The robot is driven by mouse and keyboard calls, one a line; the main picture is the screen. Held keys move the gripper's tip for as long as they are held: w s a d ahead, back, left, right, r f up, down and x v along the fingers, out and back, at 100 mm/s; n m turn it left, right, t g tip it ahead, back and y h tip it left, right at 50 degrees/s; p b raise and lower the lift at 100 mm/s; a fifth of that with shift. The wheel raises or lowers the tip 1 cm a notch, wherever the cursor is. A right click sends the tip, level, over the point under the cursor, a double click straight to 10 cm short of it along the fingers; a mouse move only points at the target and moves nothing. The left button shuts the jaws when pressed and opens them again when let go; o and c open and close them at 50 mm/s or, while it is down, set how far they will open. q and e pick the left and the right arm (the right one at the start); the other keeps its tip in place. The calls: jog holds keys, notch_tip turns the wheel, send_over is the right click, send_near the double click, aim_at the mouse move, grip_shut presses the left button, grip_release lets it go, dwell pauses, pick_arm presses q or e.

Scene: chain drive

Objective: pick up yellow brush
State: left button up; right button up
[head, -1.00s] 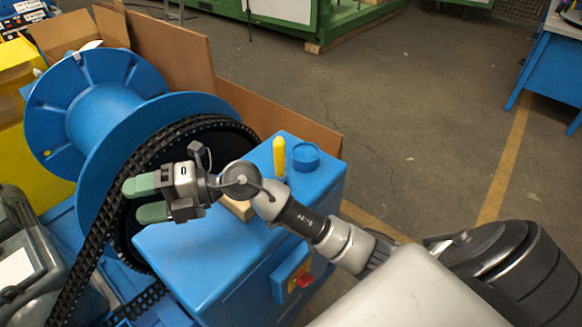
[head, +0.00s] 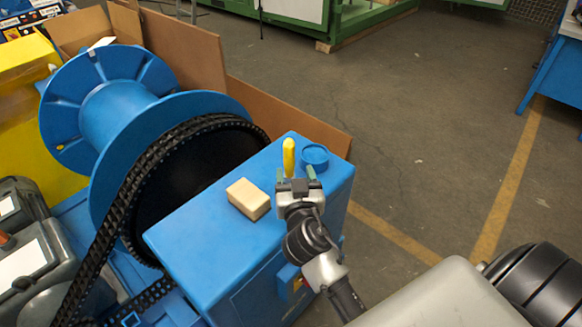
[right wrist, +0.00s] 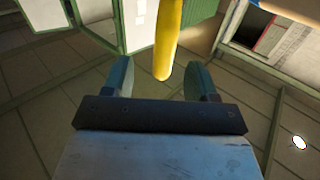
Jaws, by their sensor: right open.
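The yellow brush (head: 289,157) shows as an upright yellow handle near the back edge of the blue box's top. In the right wrist view the yellow handle (right wrist: 168,40) comes down from the top edge and ends between the two fingers. My right gripper (head: 296,178) is open, just in front of the handle in the head view. Its green fingers also show in the right wrist view (right wrist: 162,80), one on each side of the handle, with gaps. The brush's lower end is hidden behind the gripper in the head view. My left gripper is not in view.
A wooden block (head: 249,199) lies on the blue box (head: 205,245), left of my right gripper. A round blue container (head: 314,155) stands just right of the brush. A black chain (head: 118,205) and a blue spool (head: 112,110) stand at left.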

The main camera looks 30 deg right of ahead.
aim_at(290, 159)
jog(key=x, duration=0.3)
jog(key=shift+p, duration=0.3)
jog(key=w, duration=0.1)
jog(key=w+p, duration=0.1)
jog(key=w+d+p, duration=0.1)
jog(key=w, duration=0.1)
jog(key=shift+w+r, duration=0.1)
jog(key=shift+r, duration=0.3)
jog(key=shift+w+d+f, duration=0.15)
jog(key=shift+w+d, duration=0.05)
jog(key=shift+w, duration=0.2)
jog(key=shift+s, duration=0.1)
jog(key=c, duration=1)
jog(key=shift+r, duration=0.2)
